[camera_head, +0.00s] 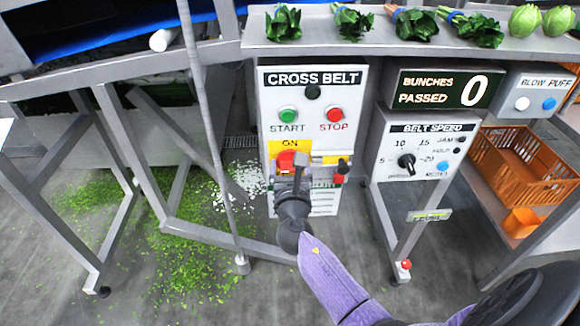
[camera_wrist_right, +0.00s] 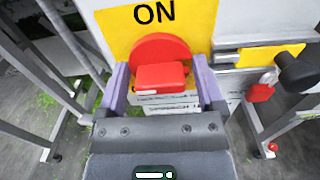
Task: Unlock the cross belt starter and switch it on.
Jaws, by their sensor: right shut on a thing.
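The cross belt starter (camera_head: 310,105) is a grey-white box with a green START button (camera_head: 288,114), a red STOP button (camera_head: 334,115) and a yellow ON plate. Its red switch (camera_head: 286,159), a round disc with a block-shaped handle (camera_wrist_right: 162,77), sits below the word ON. My right gripper (camera_head: 296,172) is at the switch; in the right wrist view its purple fingers (camera_wrist_right: 163,88) are shut on the handle, one on each side. A red padlock (camera_wrist_right: 261,92) hangs to the right, beside a black knob (camera_wrist_right: 298,69) and a yellow strip (camera_wrist_right: 270,54). My left gripper is not in view.
To the right stand the belt speed box (camera_head: 425,150), a bunch counter (camera_head: 437,89) and an orange crate (camera_head: 530,165). A thin grey post (camera_head: 205,110) and frame legs stand left. Greens lie along the ledge above; scraps litter the floor.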

